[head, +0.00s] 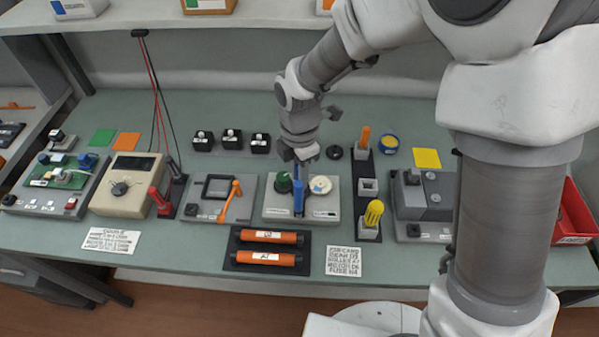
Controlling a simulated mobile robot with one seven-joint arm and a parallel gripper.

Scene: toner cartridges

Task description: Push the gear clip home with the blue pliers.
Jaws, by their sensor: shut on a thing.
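My gripper (299,158) is above the middle of the bench, pointing down, shut on the blue pliers (299,197). The pliers hang upright in front of a light grey gear unit (273,212). A green knob-like part (284,182) shows to the left of the pliers, on the unit. A cream round gear (321,184) with a small blue mark shows to their right. The gear clip is too small to make out. I cannot tell whether the pliers' tips touch the unit.
A black tray (232,266) with two orange cartridges lies in front of the unit. A black holder with an orange-handled tool (364,137) and a yellow-handled tool (374,212) stands close on the right. A grey unit with an orange lever (233,200) stands close on the left.

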